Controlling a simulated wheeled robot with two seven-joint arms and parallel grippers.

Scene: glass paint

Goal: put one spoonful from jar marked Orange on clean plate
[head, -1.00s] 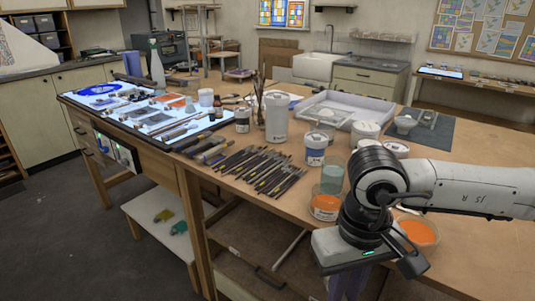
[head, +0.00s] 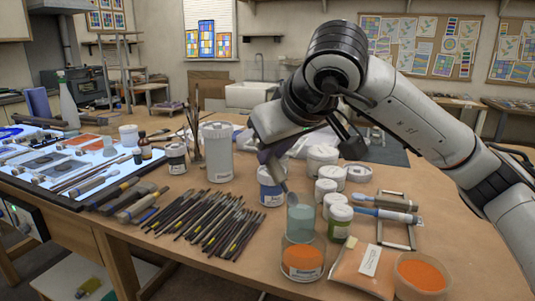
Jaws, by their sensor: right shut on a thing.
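My right gripper (head: 268,152) is shut on a slim grey tool (head: 281,180), which slants down in front of a white jar with a blue label (head: 268,190). The tool's lower end is hard to make out, and I cannot tell whether it is a spoon. A clear jar of orange powder (head: 302,262) with a small label stands at the front, below and apart from the gripper. A tub of orange powder (head: 421,274) stands at the lower right. I cannot read the word Orange on any label. I cannot pick out a clean plate. My left gripper is not in view.
Many dark brushes (head: 205,222) lie left of the jars. A tall white canister (head: 218,152) stands behind. Bare tabletop (head: 480,235) shows at the right.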

